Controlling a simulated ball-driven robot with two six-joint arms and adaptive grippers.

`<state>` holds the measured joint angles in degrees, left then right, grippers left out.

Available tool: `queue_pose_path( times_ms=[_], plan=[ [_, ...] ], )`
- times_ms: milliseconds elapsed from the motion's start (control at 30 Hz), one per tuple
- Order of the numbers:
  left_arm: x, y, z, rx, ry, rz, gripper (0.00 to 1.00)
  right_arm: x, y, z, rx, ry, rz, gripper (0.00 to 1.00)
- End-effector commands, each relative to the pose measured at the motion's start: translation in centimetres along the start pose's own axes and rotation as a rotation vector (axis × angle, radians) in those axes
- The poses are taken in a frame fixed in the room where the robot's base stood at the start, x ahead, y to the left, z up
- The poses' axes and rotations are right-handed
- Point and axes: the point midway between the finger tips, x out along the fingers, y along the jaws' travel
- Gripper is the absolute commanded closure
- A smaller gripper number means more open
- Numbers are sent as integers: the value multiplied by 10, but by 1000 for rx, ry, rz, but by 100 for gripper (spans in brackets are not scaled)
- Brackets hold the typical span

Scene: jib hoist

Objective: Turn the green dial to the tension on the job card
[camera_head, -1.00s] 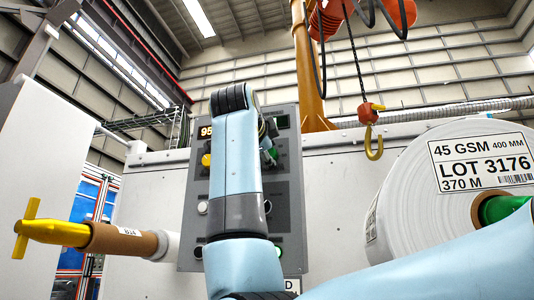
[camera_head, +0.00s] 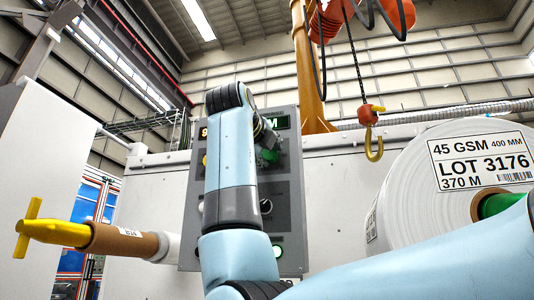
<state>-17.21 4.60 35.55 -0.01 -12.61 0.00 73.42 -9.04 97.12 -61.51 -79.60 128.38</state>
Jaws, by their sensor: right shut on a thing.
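The grey control panel (camera_head: 289,200) stands upright on the white machine, partly hidden by my right arm. The green dial (camera_head: 268,157) shows at the panel's upper right. My right gripper (camera_head: 266,141) is at the dial and shut on it, mostly hidden behind my wrist. A display at the panel's top left (camera_head: 203,133) shows only a 9; the rest is covered. A green display at the top right (camera_head: 281,122) shows only an M. I cannot make out the job card. My left gripper is not in view.
A large white roll (camera_head: 420,190) labelled LOT 3176 is at the right. A yellow-tipped shaft with a cardboard core (camera_head: 117,240) juts out left. A hook (camera_head: 374,147) hangs on a chain from the orange jib (camera_head: 308,70). A black knob (camera_head: 266,207) sits below the dial.

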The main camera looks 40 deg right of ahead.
Motion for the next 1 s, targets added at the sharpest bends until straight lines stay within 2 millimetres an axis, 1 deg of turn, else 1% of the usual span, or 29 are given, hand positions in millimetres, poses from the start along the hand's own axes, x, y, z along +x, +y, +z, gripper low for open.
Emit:
queue_pose_path(
  times_ms=[33,300,667,700,867,1000],
  plan=[
    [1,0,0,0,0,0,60,0,4,-1,11,6,9,96],
    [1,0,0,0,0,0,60,0,4,-1,60,9,10,96],
    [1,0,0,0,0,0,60,0,5,-1,62,10,10,96],
    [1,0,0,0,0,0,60,0,5,-1,62,10,10,62],
    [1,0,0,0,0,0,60,0,4,-1,62,8,8,41],
    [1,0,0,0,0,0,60,0,3,0,63,6,6,40]
  ],
)
